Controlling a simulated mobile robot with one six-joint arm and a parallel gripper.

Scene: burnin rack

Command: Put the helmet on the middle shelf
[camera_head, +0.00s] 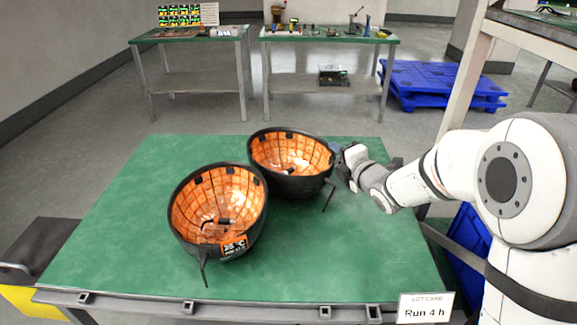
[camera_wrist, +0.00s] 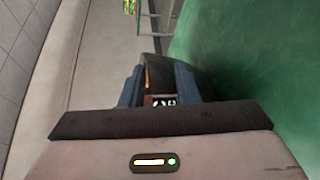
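Two black helmets with orange padded linings rest on the green table, openings facing up. The back helmet (camera_head: 290,165) is further back and to the right. My gripper (camera_head: 343,165) is at the right side of the back helmet's rim. In the wrist view my gripper (camera_wrist: 160,86) has its two blue fingers apart, with a helmet's dark side and a label (camera_wrist: 163,100) showing between them. Whether the fingers touch the helmet is hard to tell. The middle shelf is not identifiable.
The green table (camera_head: 320,265) has free room at front right and back left. A lot card (camera_head: 425,308) reading Run 4 h hangs at its front edge. A rack (camera_head: 470,75) stands at right. Benches (camera_head: 200,82) and blue pallets (camera_head: 440,85) stand behind.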

